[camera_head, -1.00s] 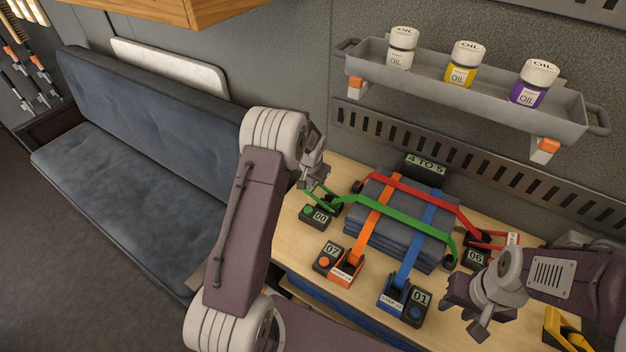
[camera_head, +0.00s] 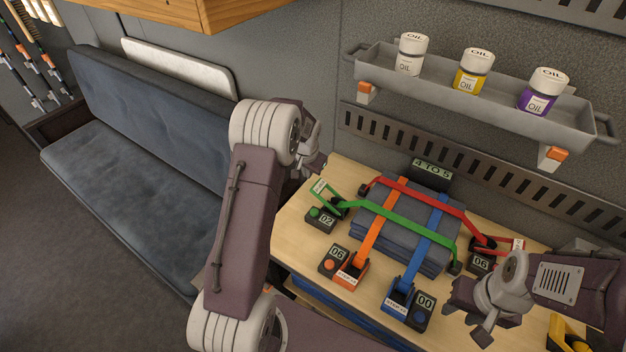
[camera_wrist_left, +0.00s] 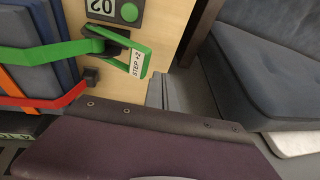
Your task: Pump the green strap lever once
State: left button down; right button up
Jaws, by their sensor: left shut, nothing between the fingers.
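The green strap lever (camera_head: 325,196) sits at the left end of the green strap (camera_head: 405,222), tilted up from its black base. Its counter (camera_head: 326,219) reads 02, beside a green button (camera_head: 313,212). In the left wrist view the lever (camera_wrist_left: 138,62) shows a "STEP +2" label, and the counter (camera_wrist_left: 101,7) is upside down. My left gripper (camera_head: 314,170) is shut and empty, above and behind the lever, apart from it; its fingertips are partly hidden by my arm. My right gripper (camera_head: 467,318) is open and empty at the right, beside the blue counter.
Orange counter (camera_head: 337,254) reads 06, blue counter (camera_head: 426,301) 00, red counter (camera_head: 481,262) 06. A sign (camera_head: 432,170) reads "4 TO 5" behind the strapped blue stack (camera_head: 400,248). A tray (camera_head: 460,92) with oil jars is above. A sofa (camera_head: 120,190) stands left.

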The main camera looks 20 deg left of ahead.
pick_arm(q)
jog(key=shift+s+a+r, duration=0.2)
jog(key=shift+a+r, duration=0.05)
jog(key=shift+r, duration=0.6)
jog(key=shift+s+a+r, duration=0.25)
jog(key=shift+a+r, duration=0.05)
jog(key=shift+r, duration=0.5)
jog(key=shift+s+a+r, duration=0.2)
jog(key=shift+a+r, duration=0.05)
jog(key=shift+r, duration=0.6)
jog(key=s+d+r+m, duration=0.1)
jog(key=s+d+r, duration=0.4)
jog(key=d, duration=0.4)
jog(key=s+d+f+n+g+h, duration=0.1)
jog(key=s+d+f, duration=0.1)
jog(key=s, duration=0.7)
jog(key=s+d+f+n+g, duration=0.1)
jog(key=s+d+f, duration=0.2)
jog(key=s, duration=0.7)
jog(key=shift+s+f+n+h, duration=0.3)
jog(key=shift+f+h, duration=0.1)
jog(key=shift+f, duration=0.4)
